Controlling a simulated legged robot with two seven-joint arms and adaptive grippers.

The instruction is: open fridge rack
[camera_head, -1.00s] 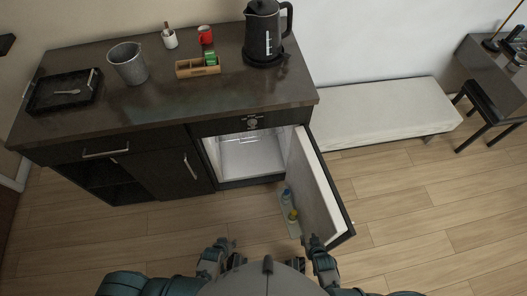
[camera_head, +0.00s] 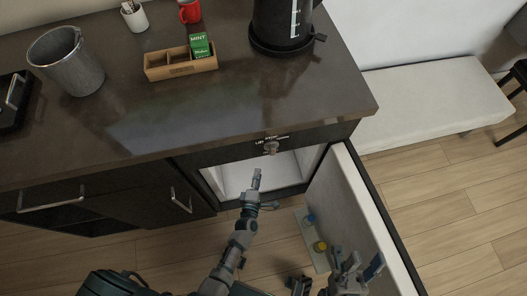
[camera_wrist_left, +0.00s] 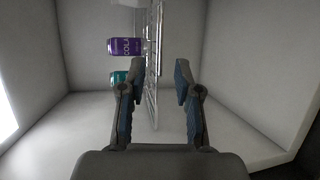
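The fridge (camera_head: 235,177) under the counter is open, its white door (camera_head: 350,205) swung out to the right. My left gripper (camera_head: 256,178) reaches into the fridge opening. In the left wrist view, the left gripper (camera_wrist_left: 160,80) is open, its two fingers apart. The wire rack (camera_wrist_left: 155,45) shows edge-on beyond and between these fingers; I cannot tell whether they touch it. A purple can (camera_wrist_left: 125,46) and a teal can (camera_wrist_left: 120,77) are beside the rack. My right gripper (camera_head: 356,262) is open and empty near the inner side of the door.
Bottles (camera_head: 320,246) sit on the door's inner shelf. The dark counter (camera_head: 190,125) overhangs the fridge and carries a metal bucket (camera_head: 68,65), a wooden tea box (camera_head: 175,65) and a kettle (camera_head: 283,25). Wood floor (camera_head: 450,210) is clear to the right.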

